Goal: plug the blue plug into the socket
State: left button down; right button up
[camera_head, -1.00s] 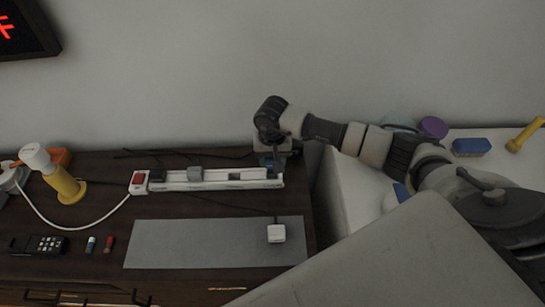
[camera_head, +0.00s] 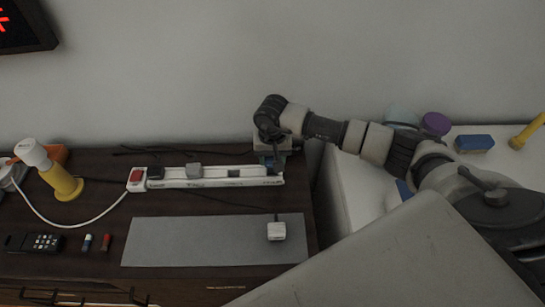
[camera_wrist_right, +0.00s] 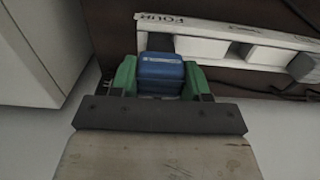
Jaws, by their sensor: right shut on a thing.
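The blue plug (camera_wrist_right: 160,68) is between the green fingertips of my right gripper (camera_wrist_right: 160,80) in the right wrist view. The gripper (camera_head: 273,160) is shut on it, over the right end of the white power strip (camera_head: 215,184) in the head view. The strip's end, marked "FOUR" (camera_wrist_right: 182,20), lies beside and partly behind the plug in the wrist view. The plug's prongs and the socket holes under it are hidden, so I cannot tell whether it is seated. My left gripper is not in view.
A grey plug (camera_head: 194,171) and a dark plug (camera_head: 155,173) sit on the strip near its red switch (camera_head: 136,176). A white plug (camera_head: 276,231) lies on the grey mat (camera_head: 190,245). A yellow-and-white bottle (camera_head: 60,180) stands left. A white surface (camera_head: 350,190) borders the desk.

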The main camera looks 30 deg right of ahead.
jog(key=shift+b, duration=0.6)
dwell(1.3)
jog(key=shift+f, duration=0.15)
jog(key=shift+f+b, duration=0.35)
jog(key=shift+b, duration=0.15)
jog(key=shift+f+b, duration=1.6)
jog(key=shift+b, duration=0.05)
jog(key=o, duration=1)
jog(key=shift+r, duration=0.15)
notch_tip(320, 180, up, 11)
jog(key=shift+f+b, duration=0.15)
jog(key=shift+b, duration=0.4)
